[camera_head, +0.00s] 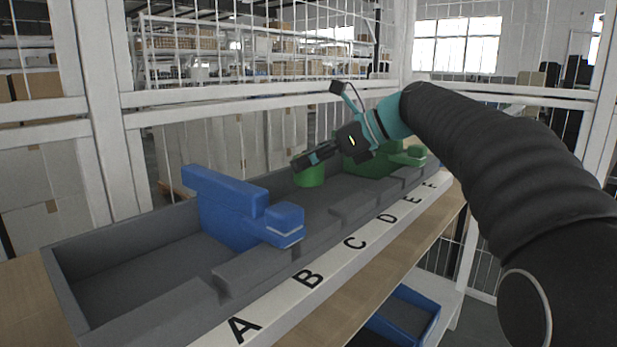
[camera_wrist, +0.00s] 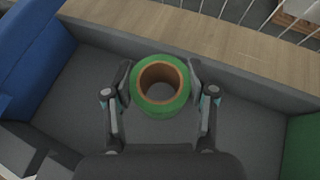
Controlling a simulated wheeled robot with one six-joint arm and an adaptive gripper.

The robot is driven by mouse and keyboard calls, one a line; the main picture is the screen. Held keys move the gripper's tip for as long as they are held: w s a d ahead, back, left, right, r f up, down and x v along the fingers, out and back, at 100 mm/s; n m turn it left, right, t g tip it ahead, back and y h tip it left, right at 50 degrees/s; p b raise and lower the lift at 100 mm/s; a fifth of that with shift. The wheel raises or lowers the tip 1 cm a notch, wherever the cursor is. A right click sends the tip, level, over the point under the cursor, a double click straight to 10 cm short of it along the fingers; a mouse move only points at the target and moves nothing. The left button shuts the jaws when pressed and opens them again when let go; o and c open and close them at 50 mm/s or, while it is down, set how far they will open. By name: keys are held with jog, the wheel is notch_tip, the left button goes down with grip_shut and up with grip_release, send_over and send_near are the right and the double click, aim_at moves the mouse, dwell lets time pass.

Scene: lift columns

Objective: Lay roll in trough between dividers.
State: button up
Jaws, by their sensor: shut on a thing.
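A green tape roll (camera_wrist: 160,107) with a brown core sits between the fingers of my gripper (camera_wrist: 160,84). In the wrist view its open hole faces the camera, and a finger presses each side. In the head view the roll (camera_head: 309,176) is below my gripper (camera_head: 305,160), low inside the grey trough (camera_head: 120,285). I cannot tell whether it touches the trough floor. A blue divider (camera_head: 230,205) stands to the left of the roll and a green divider (camera_head: 375,160) to the right. The green divider is partly hidden by my gripper.
A white strip (camera_head: 330,265) with letters A to F runs along the trough's front. Bare trough floor lies left of the blue divider and between the dividers. A blue bin (camera_head: 405,315) is below the wooden bench. A mesh fence (camera_head: 245,105) stands behind.

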aim_at(323, 168)
jog(key=shift+f+b, duration=0.35)
jog(key=shift+f, duration=1.35)
jog(key=shift+f, duration=0.3)
jog(key=o, duration=1.2)
jog(key=shift+c, duration=0.2)
jog(key=shift+r, duration=0.1)
jog(key=shift+r, duration=0.3)
jog(key=p+v, duration=0.1)
jog(key=v, duration=1.1)
jog(key=shift+f, duration=0.15)
